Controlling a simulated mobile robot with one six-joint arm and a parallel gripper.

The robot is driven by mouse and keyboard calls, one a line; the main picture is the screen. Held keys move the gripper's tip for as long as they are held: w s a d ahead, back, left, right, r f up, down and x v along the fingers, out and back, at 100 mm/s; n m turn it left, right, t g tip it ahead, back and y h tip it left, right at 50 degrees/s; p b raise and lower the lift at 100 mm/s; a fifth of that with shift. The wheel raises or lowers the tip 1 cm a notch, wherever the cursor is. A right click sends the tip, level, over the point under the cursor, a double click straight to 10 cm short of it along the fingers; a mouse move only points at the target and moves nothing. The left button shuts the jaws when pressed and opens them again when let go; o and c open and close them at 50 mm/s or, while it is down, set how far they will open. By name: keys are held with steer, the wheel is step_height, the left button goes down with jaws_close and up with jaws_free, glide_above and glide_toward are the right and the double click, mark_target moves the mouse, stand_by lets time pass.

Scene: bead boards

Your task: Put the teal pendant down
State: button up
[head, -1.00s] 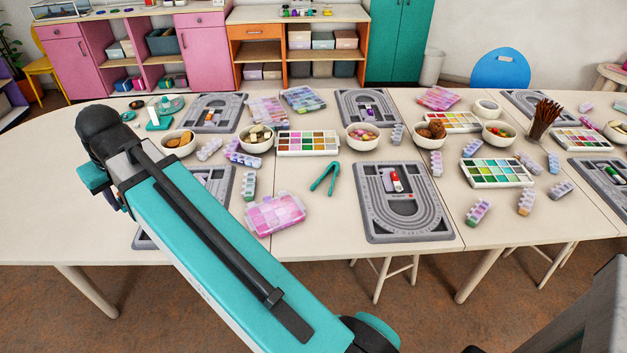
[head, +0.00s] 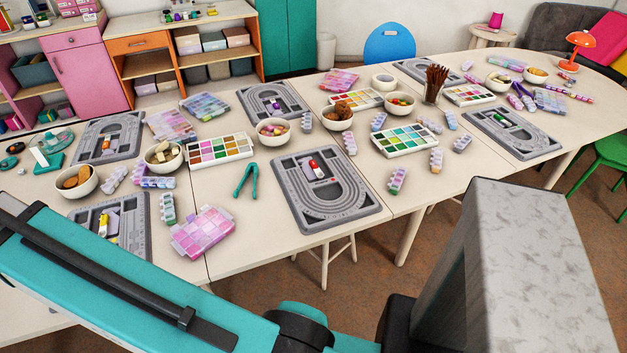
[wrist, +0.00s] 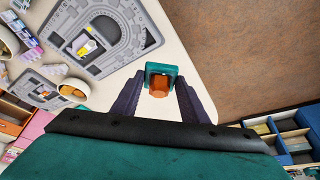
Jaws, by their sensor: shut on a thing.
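The teal pendant (wrist: 161,69) shows in the wrist view between my fingertips, with an orange-brown part on its near side. My gripper (wrist: 157,88) is shut on it. Behind it is the cream table top (wrist: 120,82), close to the table's edge. I cannot tell how high above the table it is held. In the head view my gripper and the pendant are out of the picture, beyond the left edge.
In the wrist view a grey bead board (wrist: 103,31) lies left of the pendant, and bare brown floor (wrist: 245,50) is on the right. In the head view the table carries bead boards (head: 318,208), bowls (head: 272,140), bead trays (head: 220,149), a pink case (head: 203,231) and teal pliers (head: 245,180).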

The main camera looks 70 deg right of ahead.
steer(key=s+d+f+m+g+h, duration=0.1)
steer(key=s+d+f+m, duration=0.3)
steer(key=d, duration=0.8)
steer(key=s+d+f+m+g+h, duration=0.1)
steer(key=s+d+f+m+h, duration=0.15)
steer(key=s+d+m, duration=0.65)
steer(key=s+d+f+m+g+h, duration=0.1)
steer(key=s+d+f, duration=0.15)
steer(key=d, duration=1.25)
steer(key=s+d+f+m+g, duration=0.1)
steer(key=s+d+f+m, duration=0.2)
steer(key=s+d, duration=0.3)
steer(key=s+d+f+m+g+y, duration=0.1)
steer(key=s+d+m, duration=0.5)
steer(key=s, duration=1)
steer(key=s+d+f+m+g, duration=0.3)
steer(key=s+d+f+m, duration=0.1)
steer(key=s, duration=0.7)
steer(key=shift+d+f+m+y, duration=0.15)
steer(key=shift+d+f+m, duration=0.1)
steer(key=shift+d, duration=0.3)
steer(key=shift+d+f+m+y, duration=0.15)
steer(key=shift+d+f, duration=0.1)
steer(key=shift+d, duration=0.3)
steer(key=shift+s+f, duration=0.15)
steer(key=shift+s, duration=0.45)
steer(key=shift+w+d, duration=0.1)
steer(key=p, duration=0.4)
glide_above(290, 182)
steer(key=shift+f, duration=0.7)
